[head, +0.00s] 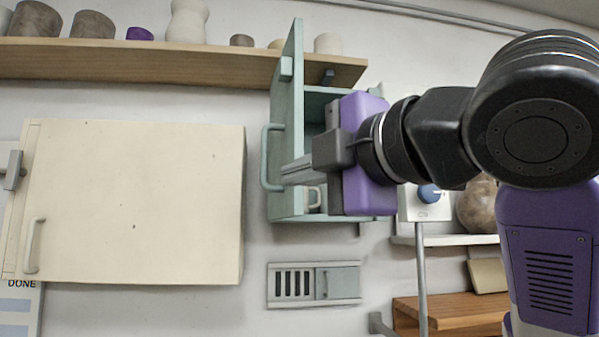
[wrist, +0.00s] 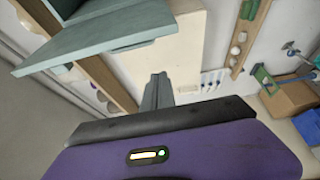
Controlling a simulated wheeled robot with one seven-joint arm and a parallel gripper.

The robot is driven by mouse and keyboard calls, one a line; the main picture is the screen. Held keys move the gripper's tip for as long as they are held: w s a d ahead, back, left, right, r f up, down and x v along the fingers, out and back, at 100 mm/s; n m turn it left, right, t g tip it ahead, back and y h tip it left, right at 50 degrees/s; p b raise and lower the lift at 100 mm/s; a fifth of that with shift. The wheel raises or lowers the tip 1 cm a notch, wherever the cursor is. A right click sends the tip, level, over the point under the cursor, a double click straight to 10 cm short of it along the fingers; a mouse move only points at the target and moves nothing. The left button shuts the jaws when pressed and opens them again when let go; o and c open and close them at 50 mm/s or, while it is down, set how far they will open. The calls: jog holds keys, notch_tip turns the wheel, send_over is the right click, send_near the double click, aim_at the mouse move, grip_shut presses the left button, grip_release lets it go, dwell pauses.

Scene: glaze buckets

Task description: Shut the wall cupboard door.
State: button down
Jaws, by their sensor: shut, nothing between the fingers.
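The grey-green wall cupboard (head: 335,97) hangs on the wall in the middle of the head view. Its door (head: 289,110) stands wide open, seen nearly edge-on, with a bar handle (head: 268,155) on its left face. The door also shows in the wrist view (wrist: 100,38), at the upper left. My gripper (head: 284,174) is shut and empty, pointing left across the front of the door's lower half in the head view. Its fingertips show in the wrist view (wrist: 157,82), apart from the door there. My gripper hides much of the cupboard's inside; a mug (head: 314,196) shows low inside.
A large cream cabinet (head: 135,200) is on the wall to the left, shut. A wooden shelf (head: 180,60) with pots runs above. A vent panel (head: 314,285) is below, and a blue-knobbed box (head: 427,203) is to the right.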

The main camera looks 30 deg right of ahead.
jog(key=w+d+p, duration=0.2)
jog(key=w+p, duration=0.2)
jog(key=w, duration=0.3)
jog(key=shift+w+d, duration=0.25)
jog(key=shift+d, duration=0.1)
jog(key=shift+d, duration=0.15)
